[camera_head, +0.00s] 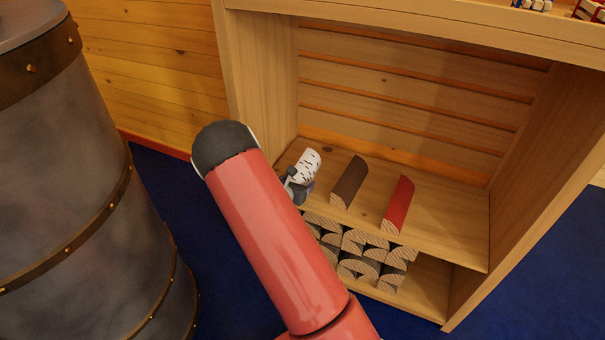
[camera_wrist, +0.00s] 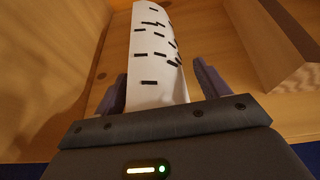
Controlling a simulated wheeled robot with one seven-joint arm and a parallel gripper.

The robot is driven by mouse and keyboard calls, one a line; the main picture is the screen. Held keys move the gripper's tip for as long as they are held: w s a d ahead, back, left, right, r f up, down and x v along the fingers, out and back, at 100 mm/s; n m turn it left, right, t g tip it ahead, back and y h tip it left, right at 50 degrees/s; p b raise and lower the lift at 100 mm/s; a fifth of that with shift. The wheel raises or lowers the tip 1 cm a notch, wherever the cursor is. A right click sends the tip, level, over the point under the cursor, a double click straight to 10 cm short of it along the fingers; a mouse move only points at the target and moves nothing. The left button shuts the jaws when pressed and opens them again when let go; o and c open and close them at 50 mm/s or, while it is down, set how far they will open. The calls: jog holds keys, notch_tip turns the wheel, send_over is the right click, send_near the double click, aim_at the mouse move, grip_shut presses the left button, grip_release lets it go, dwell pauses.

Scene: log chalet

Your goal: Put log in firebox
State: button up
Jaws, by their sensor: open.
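A white log with black birch marks (camera_head: 308,163) lies on the upper shelf of a wooden rack. My gripper (camera_head: 296,188) is at its near end, partly hidden behind my red arm. In the wrist view, my gripper (camera_wrist: 160,82) is open, with one dark finger on each side of the white log (camera_wrist: 156,50). The log's near end is between the fingers, and I cannot tell whether either finger touches it. A large grey metal drum with riveted bands (camera_head: 75,190) stands at the left. No firebox opening shows.
A brown log (camera_head: 349,180) and a red log (camera_head: 398,205) lie to the right on the same shelf. Several split logs (camera_head: 360,268) are stacked below. The rack's left side panel (camera_head: 262,90) stands close to the white log. Blue floor (camera_head: 215,265) lies between drum and rack.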

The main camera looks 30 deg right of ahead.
jog(key=c, duration=1.4)
jog(key=shift+o, duration=0.2)
jog(key=shift+r, duration=0.1)
